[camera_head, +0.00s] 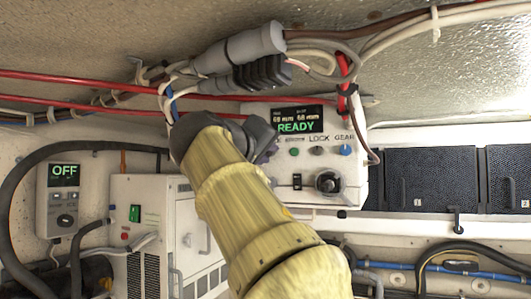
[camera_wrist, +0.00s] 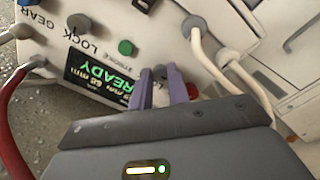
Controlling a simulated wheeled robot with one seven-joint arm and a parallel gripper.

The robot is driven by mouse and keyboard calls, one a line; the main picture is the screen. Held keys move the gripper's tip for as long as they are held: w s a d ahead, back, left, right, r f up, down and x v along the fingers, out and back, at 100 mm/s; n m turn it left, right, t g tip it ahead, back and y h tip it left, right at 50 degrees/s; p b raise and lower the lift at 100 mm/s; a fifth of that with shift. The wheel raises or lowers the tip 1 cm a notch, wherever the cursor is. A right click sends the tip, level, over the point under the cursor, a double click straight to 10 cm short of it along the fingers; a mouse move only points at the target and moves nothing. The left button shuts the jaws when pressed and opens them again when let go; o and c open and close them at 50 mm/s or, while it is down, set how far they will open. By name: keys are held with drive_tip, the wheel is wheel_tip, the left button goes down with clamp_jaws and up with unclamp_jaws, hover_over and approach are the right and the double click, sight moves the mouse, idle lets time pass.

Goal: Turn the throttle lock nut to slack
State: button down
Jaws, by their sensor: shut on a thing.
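The white control box (camera_head: 345,185) hangs on the wall with a lit display (camera_head: 297,119) reading READY. In the wrist view, my gripper (camera_wrist: 160,76) has its two purple fingers on either side of a small grey knob or nut (camera_wrist: 160,72) on the box face, beside the display (camera_wrist: 98,72).
A green knob (camera_head: 294,152), a grey knob (camera_head: 316,151) under LOCK and a blue knob (camera_head: 345,150) under GEAR sit close by. A black knob (camera_head: 327,182) is below. Cables and grey connectors (camera_head: 242,48) hang above. A white cabinet (camera_head: 165,215) stands left.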

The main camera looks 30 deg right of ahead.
drive_tip(key=c, duration=1.3)
unclamp_jaws()
drive_tip(key=shift+c, duration=0.2)
drive_tip(key=b+v, duration=0.3)
drive_tip(key=v, duration=1.4)
drive_tip(key=shift+a, duration=0.2)
drive_tip(key=shift+s+f, duration=0.1)
